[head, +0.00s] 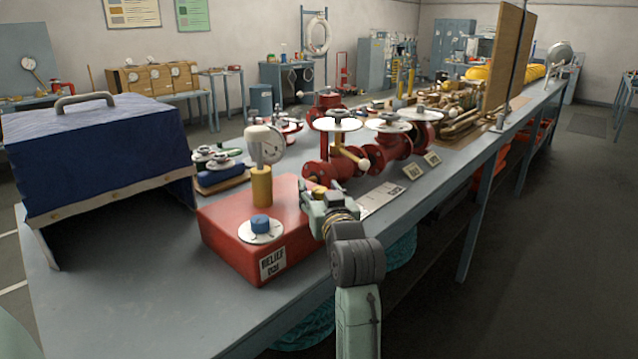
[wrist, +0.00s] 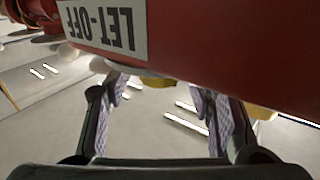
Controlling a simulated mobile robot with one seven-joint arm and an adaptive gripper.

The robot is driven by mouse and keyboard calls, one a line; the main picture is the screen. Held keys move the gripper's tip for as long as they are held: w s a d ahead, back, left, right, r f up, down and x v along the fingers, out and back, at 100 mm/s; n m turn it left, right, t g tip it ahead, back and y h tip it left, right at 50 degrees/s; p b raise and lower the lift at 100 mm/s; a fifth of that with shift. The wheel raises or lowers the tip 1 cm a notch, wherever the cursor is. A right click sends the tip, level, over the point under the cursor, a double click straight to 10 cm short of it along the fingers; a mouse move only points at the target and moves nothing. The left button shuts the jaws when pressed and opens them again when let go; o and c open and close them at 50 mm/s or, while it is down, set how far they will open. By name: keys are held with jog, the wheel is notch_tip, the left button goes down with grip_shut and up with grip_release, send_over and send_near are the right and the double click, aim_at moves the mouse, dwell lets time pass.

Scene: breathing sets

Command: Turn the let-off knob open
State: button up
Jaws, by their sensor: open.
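The red box (head: 240,240) stands on the bench, with its right end partly hidden by my gripper (head: 318,195). In the wrist view its LET-OFF label (wrist: 103,25) appears upside down. Beside the label is a pale disc (wrist: 125,69) with a small yellow part (wrist: 158,82), seemingly the let-off knob; most of it is hidden. My gripper (wrist: 160,92) is open and empty, its fingers spread on either side of the yellow part. I cannot tell whether they touch it. A bit of yellow (head: 318,190) shows by the gripper in the head view.
On the same box are a blue knob (head: 261,223) on a white disc, by a RELIEF label (head: 272,264), and a yellow post (head: 262,186) with a gauge. Red valves (head: 325,172) stand behind; a blue hood (head: 95,150) stands left. The bench front is clear.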

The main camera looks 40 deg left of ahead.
jog(key=shift+w+a, duration=0.4)
grip_shut()
dwell(0.4)
